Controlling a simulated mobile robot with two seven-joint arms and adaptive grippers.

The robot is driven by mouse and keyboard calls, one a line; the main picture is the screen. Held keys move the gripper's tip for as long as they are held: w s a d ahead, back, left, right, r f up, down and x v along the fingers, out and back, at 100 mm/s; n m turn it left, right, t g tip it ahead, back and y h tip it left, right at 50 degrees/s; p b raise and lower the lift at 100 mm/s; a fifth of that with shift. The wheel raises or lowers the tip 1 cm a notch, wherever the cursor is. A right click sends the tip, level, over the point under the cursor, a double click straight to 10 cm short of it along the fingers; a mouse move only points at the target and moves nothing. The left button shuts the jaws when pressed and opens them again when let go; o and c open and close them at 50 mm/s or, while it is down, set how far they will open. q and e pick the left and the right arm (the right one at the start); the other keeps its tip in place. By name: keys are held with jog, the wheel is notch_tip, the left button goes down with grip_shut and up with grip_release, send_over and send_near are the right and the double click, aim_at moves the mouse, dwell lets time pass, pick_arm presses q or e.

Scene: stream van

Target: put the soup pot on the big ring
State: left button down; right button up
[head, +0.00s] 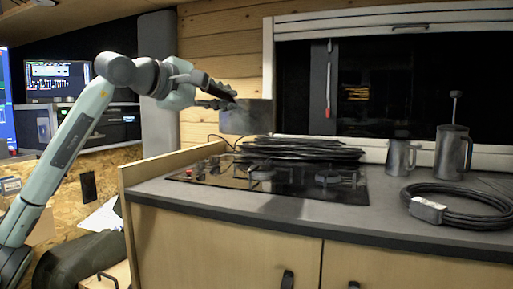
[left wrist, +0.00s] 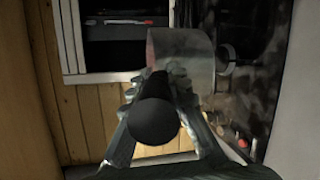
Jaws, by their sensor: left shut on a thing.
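The soup pot (head: 247,117) is a grey metal pot, held in the air above the back left of the hob. My left gripper (head: 222,97) is shut on its dark handle, with the pot beyond the fingertips. In the left wrist view the pot (left wrist: 190,52) shows past my left gripper (left wrist: 157,88), and the thick dark handle end points toward the camera. The black hob (head: 285,183) is set in the counter below, with ring parts at its left (head: 262,172) and right (head: 328,177). I cannot tell which ring is the big one. My right gripper is out of view.
A bundle of black cable (head: 303,149) lies along the hob's back edge. Two metal jugs (head: 400,156) (head: 452,152) and a coiled cable with a grey block (head: 428,209) stand or lie at the right. A wooden side panel (head: 160,165) edges the counter's left.

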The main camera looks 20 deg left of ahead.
aim_at(247, 132)
pick_arm(q)
jog(key=w+f, duration=0.1)
jog(key=w, duration=0.2)
jog(key=w+d+f, duration=0.1)
jog(key=w+f, duration=0.1)
jog(key=w, duration=0.1)
jog(key=w+f, duration=0.2)
jog(key=w, duration=0.1)
jog(key=shift+d+f, duration=0.15)
jog(key=shift+d, duration=0.1)
notch_tip(247, 132, down, 3)
jog(key=shift+f, duration=0.45)
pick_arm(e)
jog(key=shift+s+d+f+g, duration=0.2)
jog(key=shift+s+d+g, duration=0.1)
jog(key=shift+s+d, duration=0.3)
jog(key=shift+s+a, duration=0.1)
pick_arm(q)
jog(key=c, duration=1.8)
grip_release()
jog(key=shift+f, duration=0.2)
jog(key=o, duration=0.3)
jog(key=shift+o, duration=0.2)
